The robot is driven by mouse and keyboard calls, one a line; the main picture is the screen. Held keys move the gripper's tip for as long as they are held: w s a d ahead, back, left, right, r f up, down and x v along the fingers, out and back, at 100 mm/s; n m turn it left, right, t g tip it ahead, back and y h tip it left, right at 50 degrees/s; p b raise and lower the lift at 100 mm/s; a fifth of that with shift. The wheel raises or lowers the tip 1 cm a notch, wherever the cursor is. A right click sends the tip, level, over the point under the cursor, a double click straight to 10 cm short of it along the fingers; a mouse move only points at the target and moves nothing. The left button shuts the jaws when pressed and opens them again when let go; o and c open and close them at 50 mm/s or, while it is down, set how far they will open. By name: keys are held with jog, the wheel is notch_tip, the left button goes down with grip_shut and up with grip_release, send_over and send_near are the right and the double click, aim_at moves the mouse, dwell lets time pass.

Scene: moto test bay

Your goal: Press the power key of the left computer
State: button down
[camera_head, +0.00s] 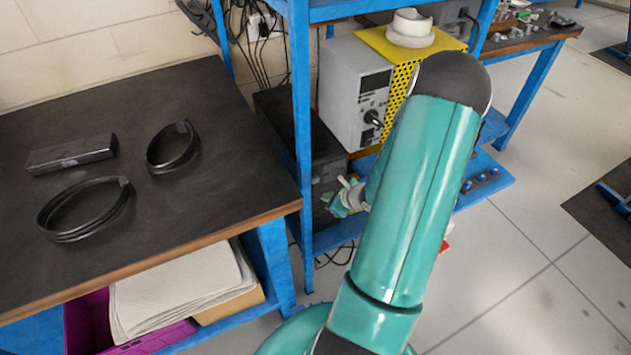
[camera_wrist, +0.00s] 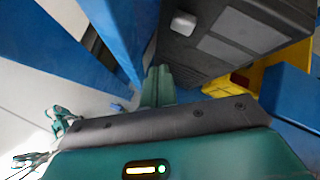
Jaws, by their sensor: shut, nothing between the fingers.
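A dark computer case (camera_head: 290,120) stands on the blue rack left of the grey instrument, partly behind a blue post. In the wrist view a dark case front (camera_wrist: 240,35) fills the upper right, with a light grey square key (camera_wrist: 183,23) and a paler panel. I cannot tell for certain which computer this is. My gripper (camera_head: 338,203) is low in front of the rack, partly hidden by my arm. In the wrist view its green fingers (camera_wrist: 158,75) are shut and empty. Their tips appear below the key, with no clear contact.
Blue rack posts (camera_head: 302,130) stand close to my gripper. A grey instrument (camera_head: 355,92) and yellow perforated box (camera_head: 400,70) are beside the case. A dark-topped table (camera_head: 220,200) with black cable loops (camera_head: 85,208) is at left. Open floor (camera_head: 530,260) lies at right.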

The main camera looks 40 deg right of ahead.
jog(key=shift+w+d, duration=0.3)
jog(key=shift+w, duration=0.7)
jog(key=shift+w+d, duration=0.3)
jog(key=shift+w, duration=0.65)
dwell(0.5)
jog(key=shift+w+d, duration=0.15)
jog(key=shift+w, duration=0.25)
jog(key=shift+w+d, duration=0.15)
jog(key=shift+w, duration=0.3)
dwell(0.7)
jog(key=shift+s, duration=0.1)
jog(key=shift+s+a, duration=0.3)
jog(key=shift+s, duration=0.45)
jog(key=shift+s, duration=0.1)
jog(key=s, duration=0.1)
jog(key=s+a, duration=0.1)
jog(key=s, duration=0.2)
jog(key=shift+s+a, duration=0.3)
